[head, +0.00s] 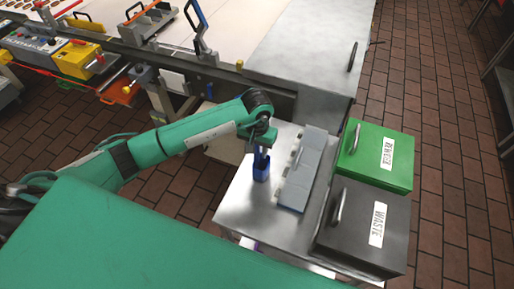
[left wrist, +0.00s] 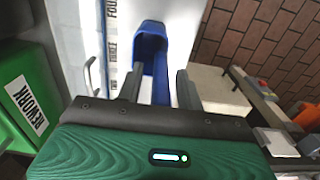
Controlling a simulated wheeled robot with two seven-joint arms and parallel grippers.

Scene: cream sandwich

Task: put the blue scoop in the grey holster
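The blue scoop (head: 261,170) stands upright on the metal-topped table, its handle pointing up towards my left gripper (head: 263,143). In the left wrist view the scoop's hollow bowl (left wrist: 151,40) lies beyond the fingers, and its handle runs back between them. My left gripper (left wrist: 160,84) looks open there, with a finger on each side of the handle and gaps visible. I cannot clearly pick out the grey holster in either view. My right gripper is not in view.
A green REWORK bin (head: 372,150) and a dark WASTE bin (head: 350,222) stand further right. The metal tabletop (head: 240,208) is bare at the front left. A conveyor line (head: 235,30) runs behind.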

